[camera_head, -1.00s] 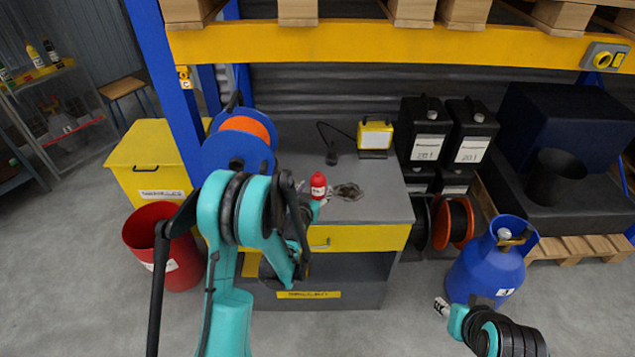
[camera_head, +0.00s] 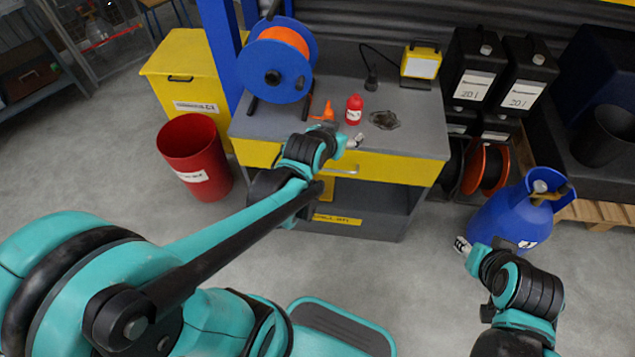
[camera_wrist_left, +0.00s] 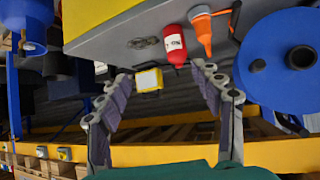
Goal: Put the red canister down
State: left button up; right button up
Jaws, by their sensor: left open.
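The small red canister (camera_head: 354,109) with a white label stands upright on the grey top of the workbench (camera_head: 425,125). My left gripper (camera_head: 355,141) is at the bench's front edge, on the near side of the canister and apart from it. In the left wrist view, the bench appears upside down; the red canister (camera_wrist_left: 174,45) shows ahead of the spread, empty fingers of the left gripper (camera_wrist_left: 163,72). My right gripper (camera_head: 462,245) is low at the right, in front of the blue gas cylinder; its finger opening is too small to judge.
An orange pointed object (camera_head: 324,112) stands just left of the canister, beside the blue cable reel (camera_head: 283,60). A dark patch (camera_head: 384,120) lies to its right. A yellow lamp (camera_head: 421,62) is at the back. The blue cylinder (camera_head: 518,212) stands on the floor.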

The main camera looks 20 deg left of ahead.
pick_arm(q)
jog(key=s+d+g, duration=0.1)
jog(key=s+g, duration=0.2)
jog(key=s, duration=1.4)
jog(key=shift+s+g, duration=0.25)
jog(key=shift+g, duration=0.15)
